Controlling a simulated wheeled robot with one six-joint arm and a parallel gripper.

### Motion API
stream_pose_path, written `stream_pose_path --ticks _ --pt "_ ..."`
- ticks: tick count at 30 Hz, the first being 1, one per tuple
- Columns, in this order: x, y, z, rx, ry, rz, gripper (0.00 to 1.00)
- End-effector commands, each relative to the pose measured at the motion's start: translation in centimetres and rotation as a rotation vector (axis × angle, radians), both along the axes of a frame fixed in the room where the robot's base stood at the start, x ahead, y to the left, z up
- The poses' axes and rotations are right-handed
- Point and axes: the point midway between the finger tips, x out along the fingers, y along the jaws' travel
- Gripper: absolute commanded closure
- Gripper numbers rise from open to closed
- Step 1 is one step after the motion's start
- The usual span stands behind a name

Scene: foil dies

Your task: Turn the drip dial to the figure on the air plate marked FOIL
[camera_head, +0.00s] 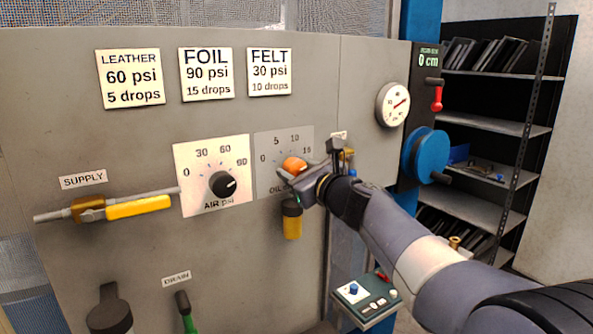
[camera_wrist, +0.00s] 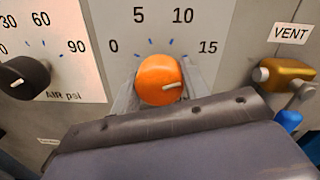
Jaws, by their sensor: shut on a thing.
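The drip dial is an orange knob (camera_head: 294,164) on the oil plate (camera_head: 270,143), with figures 0, 5, 10 and 15. In the wrist view the orange knob (camera_wrist: 160,78) sits between my fingers, and its white pointer line points right and slightly up, towards the 15 side. My gripper (camera_head: 292,175) is shut on the knob; the fingers show partly behind it in the wrist view. The FOIL plate (camera_head: 206,74) reads 90 psi and 15 drops. The black air dial (camera_head: 223,184) stands left of the oil plate, its white mark on the right, 90 side.
LEATHER (camera_head: 130,79) and FELT (camera_head: 269,72) plates flank the FOIL plate. A brass vent valve (camera_wrist: 285,74) stands close right of my gripper. A yellow-handled supply valve (camera_head: 138,207) is left, a round gauge (camera_head: 392,104) and blue wheel (camera_head: 425,155) right. A yellow bowl (camera_head: 292,224) hangs below.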

Motion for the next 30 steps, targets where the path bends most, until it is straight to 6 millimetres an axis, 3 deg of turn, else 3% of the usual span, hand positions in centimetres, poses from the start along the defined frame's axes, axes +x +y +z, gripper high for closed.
stream_pose_path --ticks 9,19,30 --pt "0.0 0.0 -0.1 0.000 0.000 0.001 0.35" --pt "-0.5 -0.4 -0.1 -0.001 -0.001 0.000 0.35" --pt "-5.5 -4.0 -0.2 -0.001 -0.003 -0.003 0.35"
